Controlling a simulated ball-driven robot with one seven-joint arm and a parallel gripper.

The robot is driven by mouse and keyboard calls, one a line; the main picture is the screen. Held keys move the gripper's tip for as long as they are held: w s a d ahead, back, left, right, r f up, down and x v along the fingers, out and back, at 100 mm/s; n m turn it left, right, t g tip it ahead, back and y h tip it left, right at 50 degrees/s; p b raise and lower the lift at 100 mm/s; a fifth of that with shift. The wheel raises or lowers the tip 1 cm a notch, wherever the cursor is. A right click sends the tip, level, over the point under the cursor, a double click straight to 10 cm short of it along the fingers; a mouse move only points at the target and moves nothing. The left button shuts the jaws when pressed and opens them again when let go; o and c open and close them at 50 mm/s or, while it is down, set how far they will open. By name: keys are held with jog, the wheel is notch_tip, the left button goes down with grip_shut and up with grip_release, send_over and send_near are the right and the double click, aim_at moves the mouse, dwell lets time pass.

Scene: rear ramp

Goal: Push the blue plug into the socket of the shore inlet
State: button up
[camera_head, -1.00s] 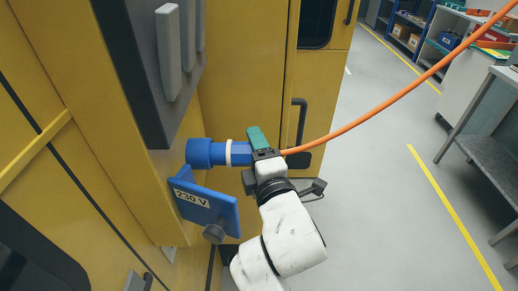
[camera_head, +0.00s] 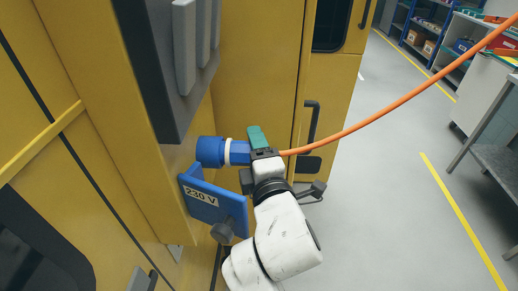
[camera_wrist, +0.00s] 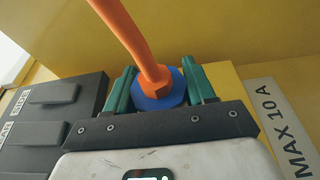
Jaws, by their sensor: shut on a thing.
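The blue plug (camera_head: 239,152) has a pale ring at its front and an orange cable at its back. My gripper (camera_head: 257,139), with green fingers, is shut on it. The wide blue socket of the shore inlet (camera_head: 209,151) stands out from the yellow wall. The plug's front is inside this socket, and its pale ring appears close against the socket mouth. Any small gap there cannot be told. The blue flap (camera_head: 232,208) marked 230 V hangs open below. In the wrist view the plug's round blue back (camera_wrist: 158,98) lies between both fingers; the socket is hidden.
The orange cable (camera_head: 400,106) rises to the upper right. A grey box (camera_head: 168,60) is on the yellow wall above the socket. A yellow panel with a dark handle (camera_head: 311,122) stands behind. Grey floor is free at right, before a bench (camera_head: 499,155).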

jog(key=shift+a, duration=0.15)
jog(key=o, duration=1.4)
jog(key=shift+c, duration=0.2)
